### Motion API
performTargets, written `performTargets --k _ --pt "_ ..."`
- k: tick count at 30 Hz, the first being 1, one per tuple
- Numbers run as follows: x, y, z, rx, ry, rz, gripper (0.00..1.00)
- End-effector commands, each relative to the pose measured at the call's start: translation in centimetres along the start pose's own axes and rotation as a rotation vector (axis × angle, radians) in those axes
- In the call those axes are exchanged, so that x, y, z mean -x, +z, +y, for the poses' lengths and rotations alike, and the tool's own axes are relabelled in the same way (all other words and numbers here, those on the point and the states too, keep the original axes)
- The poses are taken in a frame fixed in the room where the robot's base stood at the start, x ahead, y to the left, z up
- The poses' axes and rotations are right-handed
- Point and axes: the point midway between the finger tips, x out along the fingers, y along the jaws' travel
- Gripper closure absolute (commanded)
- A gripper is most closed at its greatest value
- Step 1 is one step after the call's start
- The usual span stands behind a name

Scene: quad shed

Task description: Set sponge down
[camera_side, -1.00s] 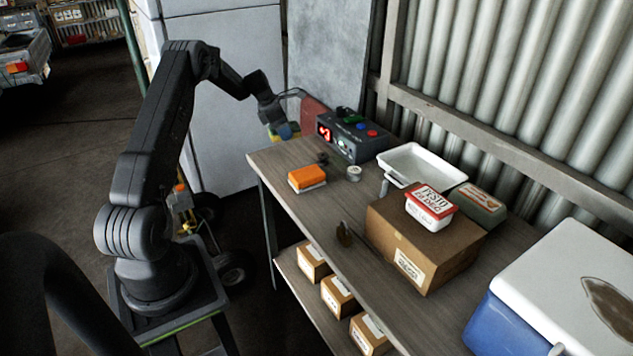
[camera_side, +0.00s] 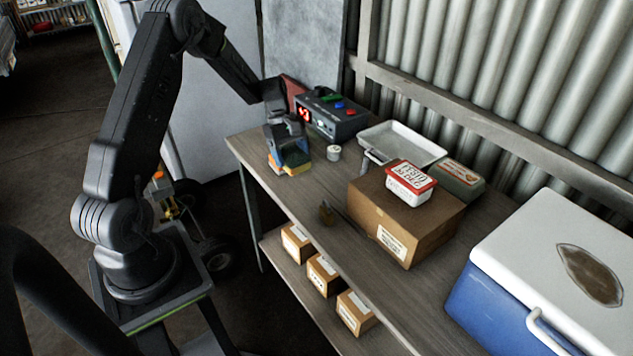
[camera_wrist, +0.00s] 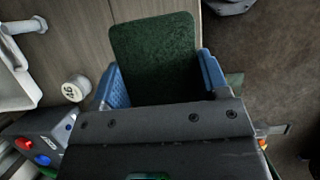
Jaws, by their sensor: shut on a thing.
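The sponge, with a dark green top and yellow body (camera_side: 294,166), is held between the blue fingers of my gripper (camera_side: 289,155). In the wrist view the green face of the sponge (camera_wrist: 153,55) fills the space between the fingers (camera_wrist: 160,78). An orange block with a pale base (camera_side: 273,162) is low beside the gripper at the left end of the workbench (camera_side: 318,185), mostly hidden by the fingers and sponge. I cannot tell whether the sponge touches the block or the bench.
A small pale cylinder (camera_side: 334,152) stands just right of the gripper. Behind are a control box (camera_side: 335,117) with buttons and a white tray (camera_side: 375,140). A cardboard box (camera_side: 405,222) bears a red-lidded tub (camera_side: 409,182). A blue cooler (camera_side: 480,310) stands at the right.

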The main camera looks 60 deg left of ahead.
Motion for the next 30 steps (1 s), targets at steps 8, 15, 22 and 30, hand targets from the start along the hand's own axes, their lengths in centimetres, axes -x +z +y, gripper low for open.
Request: performTargets --k 8,15,22,30 --pt "-4.5 2.2 4.0 0.0 0.0 0.0 0.54" --pt "-5.8 2.6 4.9 0.004 0.001 0.0 0.54" --pt "-8.6 1.4 4.9 0.006 0.0 -0.001 0.54" --pt "-9.2 1.2 4.9 0.003 0.003 0.001 0.54"
